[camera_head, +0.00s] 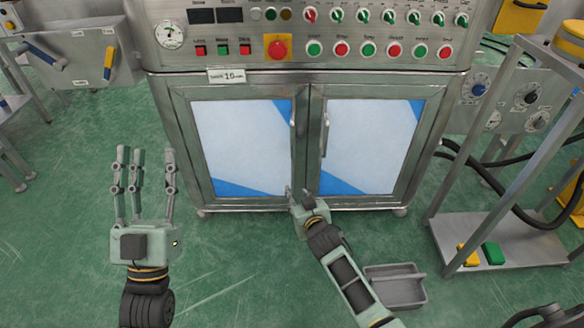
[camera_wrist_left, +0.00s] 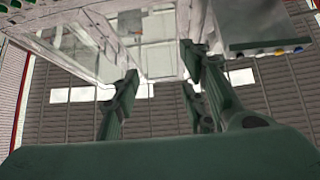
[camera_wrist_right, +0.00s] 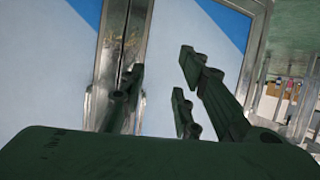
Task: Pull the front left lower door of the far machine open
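The far machine (camera_head: 180,58) has two glazed lower doors, and both look shut. The left lower door (camera_head: 235,135) has a metal frame and an upright handle (camera_head: 292,117) near its right edge. The right lower door (camera_head: 370,135) has its own handle (camera_head: 325,134) beside the middle seam. My right gripper (camera_head: 298,189) is open in front of the lower seam, below the handles. In the right wrist view its fingers (camera_wrist_right: 160,62) are apart, with the door frames (camera_wrist_right: 130,35) behind them. My left gripper (camera_head: 140,160) is open and empty, left of the machine.
A metal cart (camera_head: 500,243) stands at the right, with black hoses around it. A grey tray (camera_head: 397,285) lies on the floor right of my right arm. The green floor (camera_head: 80,240) at the left is clear.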

